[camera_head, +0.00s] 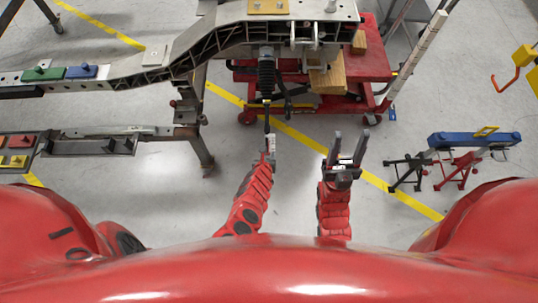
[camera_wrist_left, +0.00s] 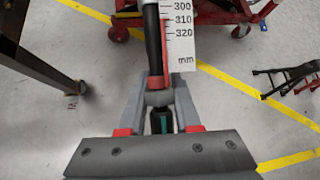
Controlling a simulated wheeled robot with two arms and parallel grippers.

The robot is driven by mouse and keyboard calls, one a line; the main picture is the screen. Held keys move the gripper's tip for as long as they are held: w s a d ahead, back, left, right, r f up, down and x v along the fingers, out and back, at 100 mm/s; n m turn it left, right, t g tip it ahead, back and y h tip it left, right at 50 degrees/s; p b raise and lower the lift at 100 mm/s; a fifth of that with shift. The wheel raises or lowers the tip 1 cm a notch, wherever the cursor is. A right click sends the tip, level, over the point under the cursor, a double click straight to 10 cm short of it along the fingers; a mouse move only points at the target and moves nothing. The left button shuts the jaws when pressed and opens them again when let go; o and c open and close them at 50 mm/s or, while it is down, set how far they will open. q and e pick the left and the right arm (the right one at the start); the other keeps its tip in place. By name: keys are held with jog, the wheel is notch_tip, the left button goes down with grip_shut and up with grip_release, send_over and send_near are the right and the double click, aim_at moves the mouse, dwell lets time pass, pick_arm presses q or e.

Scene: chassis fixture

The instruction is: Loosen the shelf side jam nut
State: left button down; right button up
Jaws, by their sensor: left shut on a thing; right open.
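My left gripper (camera_head: 268,155) is below the chassis frame, shut on the lower end of a slim dark rod (camera_head: 267,118). In the left wrist view the left gripper's fingers (camera_wrist_left: 160,98) close around the lower end of the dark rod (camera_wrist_left: 153,45). A white millimetre scale (camera_wrist_left: 182,48) with a red edge lies right beside the rod. The rod runs up toward a dark coil-spring assembly (camera_head: 266,75) under the chassis (camera_head: 215,45). I cannot make out the jam nut. My right gripper (camera_head: 349,142) is open and empty, to the right of the left one.
A red wheeled cart (camera_head: 375,62) with wooden blocks (camera_head: 327,78) stands below the chassis. Fixture legs (camera_head: 203,150) stand at left. A blue beam on stands (camera_head: 472,140) is at right. An orange hook (camera_head: 508,80) hangs far right. The floor around my grippers is clear.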

pick_arm(q)
jog(key=shift+f, duration=0.1)
dwell(0.4)
jog(key=c, duration=0.6)
grip_release()
jog(key=p+v, duration=1)
jog(key=shift+w+d+r+p, duration=0.15)
jog(key=shift+r+p, duration=0.2)
jog(key=shift+r, duration=0.2)
jog(key=p+v, duration=0.4)
jog(key=v, duration=0.3)
jog(key=shift+s+f, duration=0.2)
jog(key=shift+f, duration=0.1)
